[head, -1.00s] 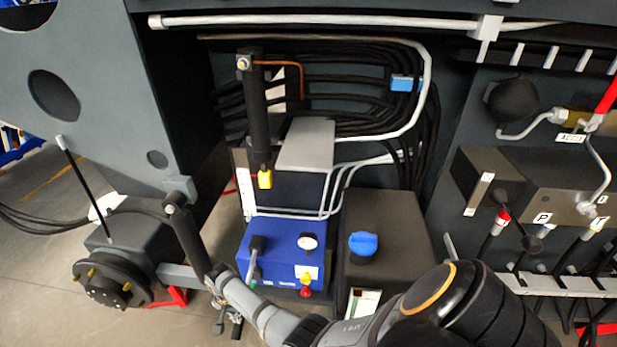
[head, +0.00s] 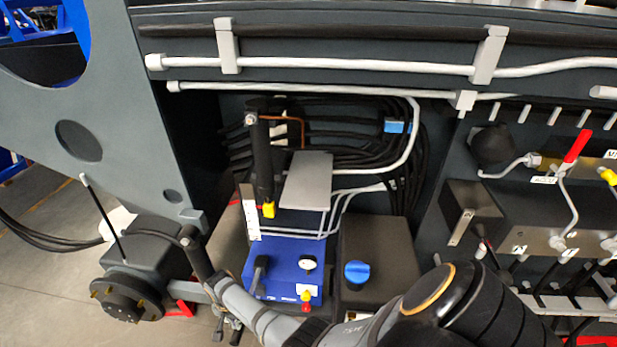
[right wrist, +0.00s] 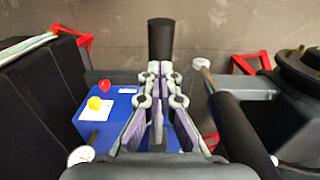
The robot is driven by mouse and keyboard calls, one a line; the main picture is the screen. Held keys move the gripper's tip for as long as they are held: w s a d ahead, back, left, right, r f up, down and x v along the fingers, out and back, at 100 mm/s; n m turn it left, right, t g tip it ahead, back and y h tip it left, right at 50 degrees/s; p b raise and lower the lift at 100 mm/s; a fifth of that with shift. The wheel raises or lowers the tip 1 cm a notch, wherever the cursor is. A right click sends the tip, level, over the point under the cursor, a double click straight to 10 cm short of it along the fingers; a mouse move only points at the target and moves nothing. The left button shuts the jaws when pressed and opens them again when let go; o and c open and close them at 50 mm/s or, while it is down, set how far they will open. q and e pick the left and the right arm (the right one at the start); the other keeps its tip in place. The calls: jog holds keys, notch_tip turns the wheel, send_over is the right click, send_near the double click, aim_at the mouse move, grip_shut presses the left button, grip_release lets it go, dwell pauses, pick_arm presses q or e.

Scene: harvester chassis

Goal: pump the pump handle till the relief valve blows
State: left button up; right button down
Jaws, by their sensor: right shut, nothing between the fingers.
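The blue pump box (head: 285,262) stands low in the bay, with a round gauge (head: 308,263) and a yellow and red knob pair (head: 306,301) on it. A black lever piece (head: 260,270) rises from its left side. I cannot tell which fitting is the relief valve. My right gripper (right wrist: 156,68) is shut and empty at the front left of the box. A black cylindrical grip (right wrist: 161,38), apparently the pump handle's end, shows just past its fingertips; contact cannot be told. My left gripper is not in view.
A black tank with a blue cap (head: 357,272) stands right of the box. A dark strut (right wrist: 238,135) and wheel hub (head: 128,297) lie close on the other side. A yellow-tipped black cylinder (head: 263,165) hangs above. A valve block with levers (head: 530,220) is at right.

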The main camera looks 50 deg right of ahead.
notch_tip(320, 180, down, 4)
jog(key=b, duration=0.3)
jog(key=shift+d+b, duration=0.15)
jog(key=shift+b, duration=0.2)
notch_tip(320, 180, down, 9)
jog(key=b, duration=0.8)
notch_tip(320, 180, up, 13)
jog(key=p, duration=1.4)
jog(key=shift+r, duration=0.1)
jog(key=shift+a+f, duration=0.2)
